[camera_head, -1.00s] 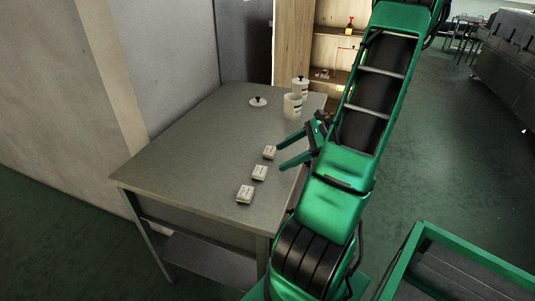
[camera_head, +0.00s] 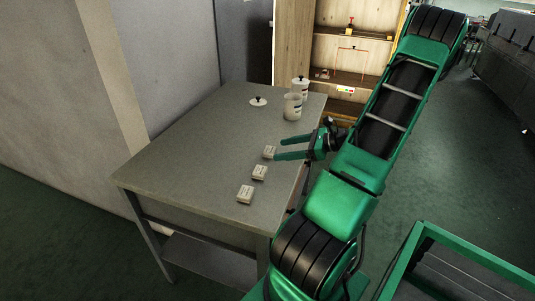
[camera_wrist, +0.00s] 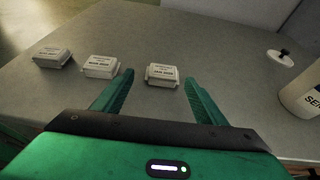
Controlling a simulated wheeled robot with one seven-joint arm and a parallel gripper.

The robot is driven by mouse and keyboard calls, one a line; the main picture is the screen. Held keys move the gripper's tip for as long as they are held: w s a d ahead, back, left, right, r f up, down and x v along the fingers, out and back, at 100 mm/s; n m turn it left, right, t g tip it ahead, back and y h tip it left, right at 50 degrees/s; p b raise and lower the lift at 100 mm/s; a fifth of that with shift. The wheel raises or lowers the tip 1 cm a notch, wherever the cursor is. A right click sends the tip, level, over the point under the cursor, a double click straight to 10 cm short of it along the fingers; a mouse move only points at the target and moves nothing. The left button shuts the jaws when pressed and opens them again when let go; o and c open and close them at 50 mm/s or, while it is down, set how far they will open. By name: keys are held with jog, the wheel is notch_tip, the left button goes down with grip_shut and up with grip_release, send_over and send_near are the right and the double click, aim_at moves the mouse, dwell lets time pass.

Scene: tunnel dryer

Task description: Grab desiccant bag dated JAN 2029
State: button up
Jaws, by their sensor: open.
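Three small white desiccant bags lie in a row on the grey table. In the head view they are the far bag (camera_head: 269,152), the middle bag (camera_head: 260,172) and the near bag (camera_head: 245,193). The wrist view shows a right bag (camera_wrist: 162,75), a middle bag (camera_wrist: 101,66) and a left bag (camera_wrist: 51,57). Each has printed dark lettering, too small to read surely. My gripper (camera_head: 277,148) is open and empty, with its fingers pointing toward the far bag. In the wrist view that bag lies ahead, between the fingertips (camera_wrist: 158,80).
The grey table (camera_head: 190,150) has free room left of the bags. An open white canister (camera_head: 292,107), a lidded canister (camera_head: 300,88) and a loose lid (camera_head: 258,101) stand at its far end. A wooden shelf (camera_head: 350,50) is behind.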

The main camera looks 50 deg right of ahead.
aim_at(270, 149)
jog(key=shift+d+x, duration=0.2)
jog(key=shift+x, duration=2.2)
jog(key=shift+w+r, duration=0.15)
jog(key=c, duration=1.1)
jog(key=shift+c, duration=0.2)
jog(key=shift+r, duration=0.1)
